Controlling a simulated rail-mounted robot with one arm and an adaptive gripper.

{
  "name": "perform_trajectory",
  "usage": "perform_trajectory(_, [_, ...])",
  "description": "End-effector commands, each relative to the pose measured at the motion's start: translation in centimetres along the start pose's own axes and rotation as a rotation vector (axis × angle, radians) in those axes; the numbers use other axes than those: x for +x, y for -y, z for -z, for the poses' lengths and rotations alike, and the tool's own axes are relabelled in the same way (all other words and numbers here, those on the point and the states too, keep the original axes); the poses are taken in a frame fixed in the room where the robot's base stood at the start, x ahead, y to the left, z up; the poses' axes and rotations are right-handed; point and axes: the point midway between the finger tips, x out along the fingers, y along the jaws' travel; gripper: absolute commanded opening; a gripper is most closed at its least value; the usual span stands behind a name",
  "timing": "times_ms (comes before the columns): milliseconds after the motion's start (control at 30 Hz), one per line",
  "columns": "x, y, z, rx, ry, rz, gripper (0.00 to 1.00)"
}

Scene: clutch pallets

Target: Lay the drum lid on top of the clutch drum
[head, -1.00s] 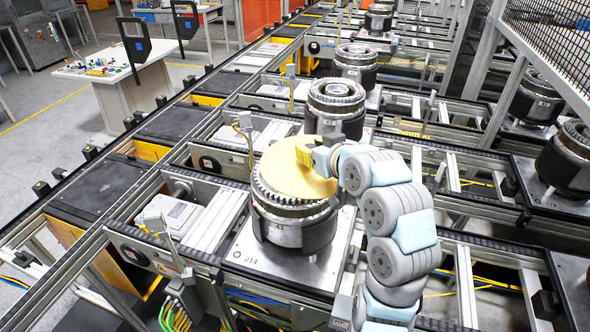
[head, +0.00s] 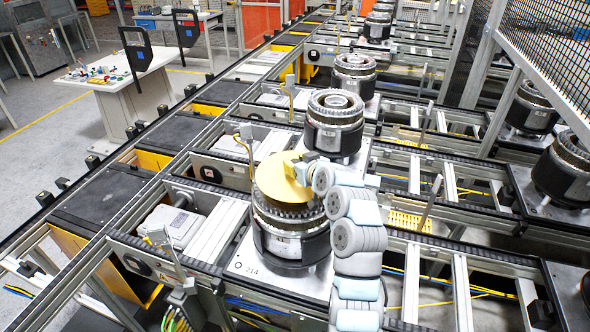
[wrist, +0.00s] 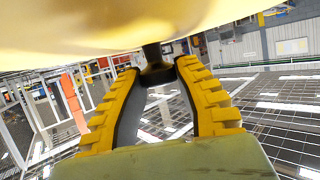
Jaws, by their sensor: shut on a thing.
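The drum lid (head: 280,181) is a flat yellow disc. In the head view it is over the top of the nearest clutch drum (head: 290,238), a dark and metallic cylinder standing on the pallet marked 214 (head: 246,262). The lid sits toward the far left of the drum top, and the drum's toothed rim shows at the near right. I cannot tell whether the lid touches the drum. In the wrist view the yellow gripper fingers (wrist: 160,75) reach to a dark post-like part under the blurred yellow lid (wrist: 120,30).
Another drum (head: 335,125) stands close behind on its own pallet, with more drums farther back and at the right. Conveyor rails run along the left. A small sensor post (head: 246,135) stands left behind the lid. A mesh fence (head: 550,45) is at the upper right.

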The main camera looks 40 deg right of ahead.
Motion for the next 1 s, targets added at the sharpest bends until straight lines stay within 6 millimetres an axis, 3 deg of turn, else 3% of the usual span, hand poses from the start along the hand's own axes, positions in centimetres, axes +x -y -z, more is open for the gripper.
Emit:
perform_trajectory(367, [1.5,-0.2,-0.7,-0.001,-0.002,-0.001,0.0])
perform_trajectory(600, [2.6,-0.2,-3.3,0.0,-0.002,-0.001,0.0])
perform_trajectory(967, [2.8,-0.3,-3.8,-0.002,-0.004,-0.002,0.0])
perform_trajectory(1000, [2.8,-0.3,-3.8,-0.002,-0.004,-0.002,0.35])
